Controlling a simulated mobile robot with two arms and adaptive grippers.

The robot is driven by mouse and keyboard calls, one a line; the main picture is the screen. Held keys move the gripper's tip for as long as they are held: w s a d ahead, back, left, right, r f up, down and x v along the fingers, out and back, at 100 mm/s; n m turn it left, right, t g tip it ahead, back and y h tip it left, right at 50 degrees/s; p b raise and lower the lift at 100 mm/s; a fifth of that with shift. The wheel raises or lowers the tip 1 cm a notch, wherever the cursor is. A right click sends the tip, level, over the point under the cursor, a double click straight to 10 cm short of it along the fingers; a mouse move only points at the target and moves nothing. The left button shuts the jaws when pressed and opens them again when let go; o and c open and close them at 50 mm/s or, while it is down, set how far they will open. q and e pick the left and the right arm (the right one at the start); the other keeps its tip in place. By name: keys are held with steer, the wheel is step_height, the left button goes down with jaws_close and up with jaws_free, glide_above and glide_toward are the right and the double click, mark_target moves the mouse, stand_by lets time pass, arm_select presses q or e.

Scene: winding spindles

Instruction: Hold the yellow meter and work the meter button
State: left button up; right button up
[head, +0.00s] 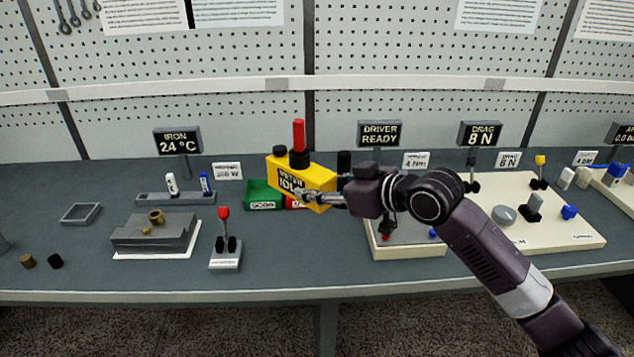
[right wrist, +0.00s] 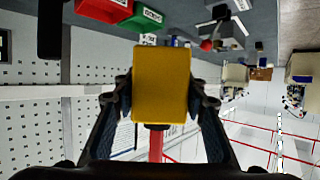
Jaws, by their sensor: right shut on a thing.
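The yellow meter (head: 318,178) is held up above the workbench in the head view. Its dark label reads "METER" and a second line that looks like "IDLE". A red upright part (head: 298,136) on a black collar (head: 299,159) stands on its top, beside a black knob (head: 280,151); I cannot tell which one is the meter button. My right gripper (head: 318,197) is shut on the meter. The right wrist view shows the meter's plain yellow face (right wrist: 161,85) between both fingers, with the red part partly hidden behind it. My left gripper is in neither view.
Green bin (head: 262,195) and a mostly hidden red bin sit behind the meter. A red-tipped stand (head: 224,235) and a grey block (head: 154,233) are to the left. A cream board (head: 560,232) with fittings lies right. The bench front near the middle is clear.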

steer(key=b, duration=0.4)
glide_above(317, 255)
steer(key=shift+f, duration=5.1)
step_height(317, 255, down, 2)
steer(key=shift+f+b, duration=0.1)
steer(key=shift+b, duration=0.6)
steer(key=shift+f+b, duration=0.5)
steer(key=shift+f, duration=0.85)
steer(key=shift+f+b, duration=0.45)
steer(key=shift+f, duration=0.3)
